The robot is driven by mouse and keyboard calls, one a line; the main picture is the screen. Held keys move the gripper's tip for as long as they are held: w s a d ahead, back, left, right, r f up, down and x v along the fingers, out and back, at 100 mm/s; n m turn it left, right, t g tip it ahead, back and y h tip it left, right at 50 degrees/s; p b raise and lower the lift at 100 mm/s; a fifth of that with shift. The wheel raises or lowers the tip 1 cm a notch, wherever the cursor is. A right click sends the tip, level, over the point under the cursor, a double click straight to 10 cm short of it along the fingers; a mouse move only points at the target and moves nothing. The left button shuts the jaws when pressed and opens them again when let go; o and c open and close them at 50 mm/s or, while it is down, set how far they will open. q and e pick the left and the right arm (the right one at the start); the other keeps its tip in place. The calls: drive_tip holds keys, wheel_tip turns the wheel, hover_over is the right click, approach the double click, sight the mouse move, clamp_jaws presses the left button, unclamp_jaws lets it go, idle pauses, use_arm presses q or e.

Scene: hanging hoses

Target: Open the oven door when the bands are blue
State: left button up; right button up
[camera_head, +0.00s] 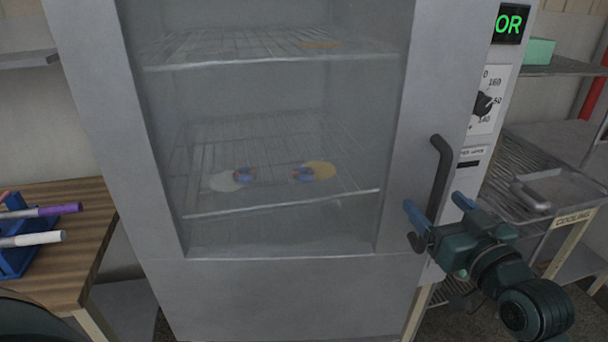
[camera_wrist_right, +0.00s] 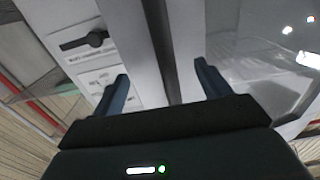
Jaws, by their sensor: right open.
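The oven door (camera_head: 270,285) is closed, a grey frame with a large glass window. Its dark handle (camera_head: 440,175) runs upright on the right side. Through the glass, a white piece (camera_head: 226,182) and a yellow piece (camera_head: 321,170) lie on the lower rack, with mostly blue bands (camera_head: 244,175) (camera_head: 303,174) showing some red. My right gripper (camera_head: 439,208) is open, its blue fingers on either side of the handle's lower part. In the right wrist view the handle (camera_wrist_right: 158,40) passes between the open fingers; contact cannot be told. My left gripper is not in view.
A green display (camera_head: 510,24) and a dial (camera_head: 486,103) sit on the oven's right panel. A rack marked COOLING (camera_head: 572,218) with a metal tray stands close on the right. A wooden table (camera_head: 75,230) with markers is at left.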

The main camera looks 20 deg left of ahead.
drive_tip(key=shift+s+d, duration=0.1)
drive_tip(key=w+d+p+v, duration=0.1)
drive_tip(key=v, duration=0.7)
drive_tip(key=shift+s+d+p, duration=0.3)
drive_tip(key=shift+d+p, duration=0.1)
drive_tip(key=shift+d, duration=0.05)
idle(0.5)
idle(0.3)
